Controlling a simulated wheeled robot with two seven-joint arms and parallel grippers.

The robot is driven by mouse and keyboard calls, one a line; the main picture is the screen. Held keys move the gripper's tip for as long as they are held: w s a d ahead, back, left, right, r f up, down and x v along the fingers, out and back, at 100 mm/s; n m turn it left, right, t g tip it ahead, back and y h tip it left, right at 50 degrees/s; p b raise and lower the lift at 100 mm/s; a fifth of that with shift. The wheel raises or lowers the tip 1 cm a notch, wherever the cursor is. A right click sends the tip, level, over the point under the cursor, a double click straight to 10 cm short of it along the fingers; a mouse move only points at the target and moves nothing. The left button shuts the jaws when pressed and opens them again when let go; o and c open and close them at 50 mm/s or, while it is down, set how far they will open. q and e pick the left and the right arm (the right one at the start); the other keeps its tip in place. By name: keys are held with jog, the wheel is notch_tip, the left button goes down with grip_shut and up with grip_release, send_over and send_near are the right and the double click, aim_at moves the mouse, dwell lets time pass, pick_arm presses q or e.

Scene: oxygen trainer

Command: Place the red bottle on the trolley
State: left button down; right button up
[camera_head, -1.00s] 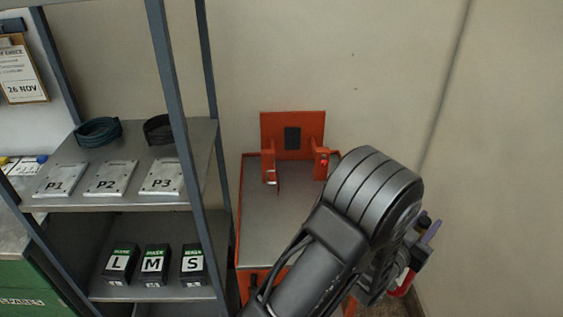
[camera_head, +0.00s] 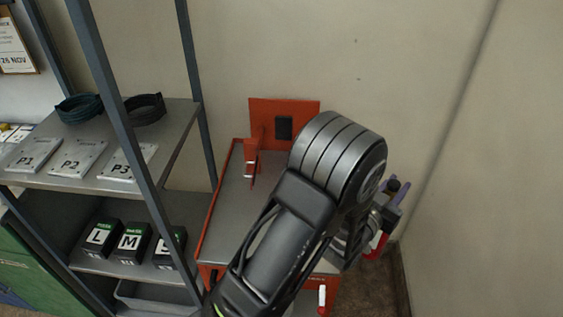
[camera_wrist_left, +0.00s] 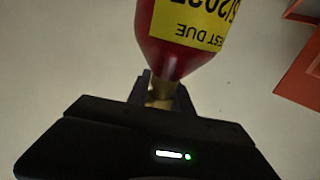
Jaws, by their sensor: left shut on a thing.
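The red bottle (camera_wrist_left: 172,52) with a yellow label fills the top middle of the left wrist view, its brass neck between my left fingers. My left gripper (camera_wrist_left: 162,95) is shut on that neck. In the head view the bottle is mostly hidden behind my left wrist; a red and white piece of it (camera_head: 377,246) shows at the right. The trolley (camera_head: 230,212), orange-red with a grey top, stands left of and partly behind my left arm. The bottle is right of the trolley top in that view. My right gripper is not in view.
A metal shelf (camera_head: 180,130) stands left of the trolley, with plates, cable coils and labelled boxes. The trolley's orange back panel (camera_head: 300,110) has a bracket (camera_head: 251,160) projecting forward. The visible left part of the trolley top is bare. A plain wall is behind.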

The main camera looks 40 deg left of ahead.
pick_arm(q)
jog(key=shift+w+r, duration=0.1)
jog(key=shift+r, duration=0.15)
